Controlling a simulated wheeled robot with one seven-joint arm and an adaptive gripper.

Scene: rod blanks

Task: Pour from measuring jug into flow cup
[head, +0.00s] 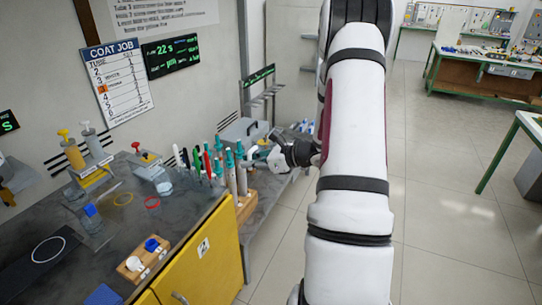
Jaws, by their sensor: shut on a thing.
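My gripper (262,152) is at the far end of the bench, at the right of a group of upright teal-topped rods (230,172). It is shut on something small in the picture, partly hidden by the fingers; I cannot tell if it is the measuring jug. A clear vessel with blue at its top (92,218) stands on the bench at the left. Another clear container (162,183) stands below a red-knobbed fitting (138,150). I cannot tell which, if either, is the measuring jug or the flow cup.
A wooden block (140,265) with blue and white pieces is near the front edge. A grey box (243,131) stands behind the rods.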

